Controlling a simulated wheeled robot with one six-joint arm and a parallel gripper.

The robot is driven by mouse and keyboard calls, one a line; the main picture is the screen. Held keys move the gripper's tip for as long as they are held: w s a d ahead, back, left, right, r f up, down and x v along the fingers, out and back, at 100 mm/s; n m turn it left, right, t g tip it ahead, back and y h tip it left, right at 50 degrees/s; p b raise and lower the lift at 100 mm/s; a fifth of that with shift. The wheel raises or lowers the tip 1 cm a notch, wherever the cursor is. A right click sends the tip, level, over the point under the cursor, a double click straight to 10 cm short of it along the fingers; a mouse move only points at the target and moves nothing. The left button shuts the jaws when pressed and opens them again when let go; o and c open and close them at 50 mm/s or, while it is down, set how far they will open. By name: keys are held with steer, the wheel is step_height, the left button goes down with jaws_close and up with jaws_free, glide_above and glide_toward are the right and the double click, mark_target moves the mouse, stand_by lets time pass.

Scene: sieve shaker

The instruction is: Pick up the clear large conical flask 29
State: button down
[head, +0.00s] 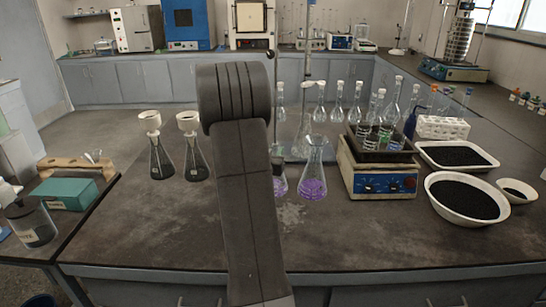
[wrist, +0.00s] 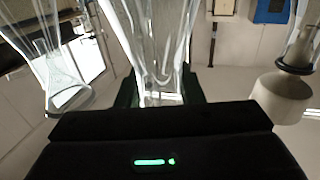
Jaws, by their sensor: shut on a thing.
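A clear glass flask (wrist: 150,40) stands out large at the top middle of the wrist view, between the dark fingers of my gripper (wrist: 160,92). My gripper is shut on it. The flask looks empty and clear, and its upper and lower ends run out of the frame or behind the gripper. In the head view my arm covers the gripper, and I cannot surely pick out the held flask among the glassware behind it.
Conical flasks with purple liquid (head: 313,182), two flasks with white funnels (head: 159,155), a blue-fronted hotplate (head: 380,180) and white bowls of black grains (head: 468,199) stand on the bench. The bench front (head: 370,240) is clear. More glassware (wrist: 52,75) shows at left in the wrist view.

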step_height(320, 180, up, 14)
steer(key=p, duration=0.5)
steer(key=shift+p, duration=0.3)
stand_by(0.4)
steer(key=shift+w, duration=0.15)
